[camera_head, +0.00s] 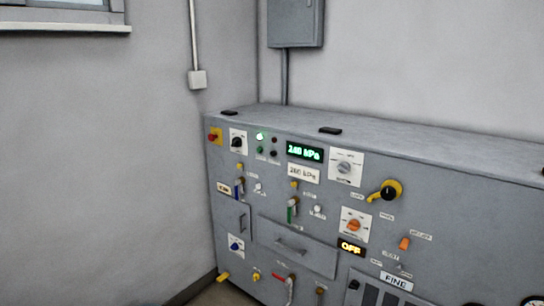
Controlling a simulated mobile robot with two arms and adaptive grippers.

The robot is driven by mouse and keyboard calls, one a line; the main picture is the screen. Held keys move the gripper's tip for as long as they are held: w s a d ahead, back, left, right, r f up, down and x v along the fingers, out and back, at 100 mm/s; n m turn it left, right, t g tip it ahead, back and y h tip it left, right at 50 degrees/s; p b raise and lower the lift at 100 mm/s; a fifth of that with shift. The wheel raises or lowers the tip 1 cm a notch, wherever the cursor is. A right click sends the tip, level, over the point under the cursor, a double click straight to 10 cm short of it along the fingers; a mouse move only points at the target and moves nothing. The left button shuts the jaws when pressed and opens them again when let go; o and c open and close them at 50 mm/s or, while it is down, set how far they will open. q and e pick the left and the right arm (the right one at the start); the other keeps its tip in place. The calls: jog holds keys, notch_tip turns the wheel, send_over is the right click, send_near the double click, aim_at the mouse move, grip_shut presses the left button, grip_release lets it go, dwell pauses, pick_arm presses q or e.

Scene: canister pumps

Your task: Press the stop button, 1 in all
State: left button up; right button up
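A grey control cabinet (300,225) fills the lower right of the head view. Below these lamps are a small green button (260,150) and a small dark red button (273,153), with labels too small to read. I cannot tell from the labels which one is the stop button. Neither of my grippers is in view.
A lit green kPa display (305,152), knobs such as a white dial (346,167), an orange OFF display (351,247) and a drawer (296,246) share the panel. A yellow-and-black handle (387,192) sticks out. A wall box (295,22) hangs behind.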

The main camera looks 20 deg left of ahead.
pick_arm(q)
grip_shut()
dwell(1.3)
